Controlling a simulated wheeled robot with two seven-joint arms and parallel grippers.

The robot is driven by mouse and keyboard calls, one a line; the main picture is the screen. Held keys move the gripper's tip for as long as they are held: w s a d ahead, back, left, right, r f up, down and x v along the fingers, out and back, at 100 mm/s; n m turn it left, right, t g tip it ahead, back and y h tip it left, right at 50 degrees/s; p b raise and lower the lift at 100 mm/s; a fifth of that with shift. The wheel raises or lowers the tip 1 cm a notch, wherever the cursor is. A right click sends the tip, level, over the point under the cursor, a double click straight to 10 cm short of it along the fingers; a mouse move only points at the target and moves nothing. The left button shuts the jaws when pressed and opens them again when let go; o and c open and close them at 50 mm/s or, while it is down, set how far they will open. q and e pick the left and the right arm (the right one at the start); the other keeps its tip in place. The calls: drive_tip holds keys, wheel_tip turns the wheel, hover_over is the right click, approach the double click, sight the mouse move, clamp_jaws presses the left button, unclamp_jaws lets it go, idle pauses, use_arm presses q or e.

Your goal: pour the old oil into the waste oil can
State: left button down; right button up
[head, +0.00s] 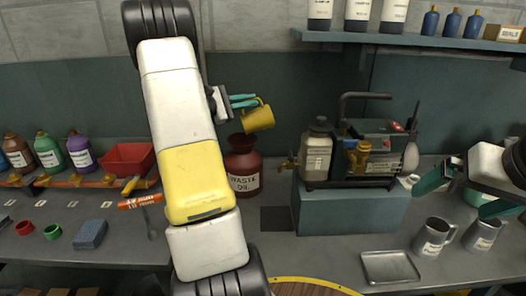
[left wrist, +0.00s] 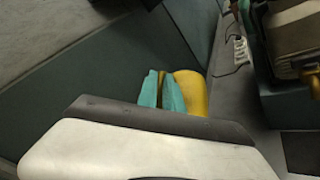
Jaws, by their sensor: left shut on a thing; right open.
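The waste oil can (head: 243,166) is a dark red can labelled "WASTE OIL" on the bench, left of the recovery machine. My left gripper (head: 243,101) has teal fingers and is shut on a yellow cup (head: 258,118). The cup is tilted and held above the can, slightly to its right. The cup (left wrist: 190,92) also shows beside the teal fingers in the left wrist view. Whether any oil is in it or flowing cannot be seen. My right gripper (head: 468,192) is open and empty at the right, near two metal jugs.
A machine (head: 376,150) with a bottle (head: 317,150) stands on a grey block (head: 350,210) right of the can. Two metal jugs (head: 433,237) and a tray (head: 390,267) are at the right. A red bin (head: 127,158) and coloured bottles (head: 80,152) stand at the left.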

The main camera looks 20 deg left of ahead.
use_arm(q)
drive_tip(key=shift+w+d+r+g, duration=0.1)
drive_tip(key=shift+w+d+g, duration=0.2)
drive_tip(key=shift+d, duration=0.1)
drive_tip(key=w+d+f+g+y, duration=0.1)
drive_tip(key=d, duration=0.1)
drive_tip(key=w+d+m+g+y+b, duration=0.1)
drive_tip(key=w+d+g, duration=0.1)
drive_tip(key=w+d+f+m+g+y+b, duration=0.1)
drive_tip(key=d+y, duration=0.1)
drive_tip(key=shift+w+d+f+g, duration=0.15)
drive_tip(key=shift+w+f+g, duration=0.15)
drive_tip(key=shift+w+f, duration=0.1)
drive_tip(key=w+d+f+m+g+y+b, duration=0.1)
drive_tip(key=w+d+f+g+y+b, duration=0.1)
drive_tip(key=f, duration=0.5)
drive_tip(key=w+d+f+m+g+y+b, duration=0.1)
drive_tip(key=w+d+f+g+y+b, duration=0.2)
drive_tip(key=d+f+g+y, duration=0.3)
drive_tip(key=shift+w+f+g+y, duration=0.3)
drive_tip(key=shift+w+f+y, duration=0.2)
drive_tip(key=shift+w+y, duration=0.6)
drive_tip(key=shift+s+m, duration=0.25)
drive_tip(key=shift+m, duration=0.05)
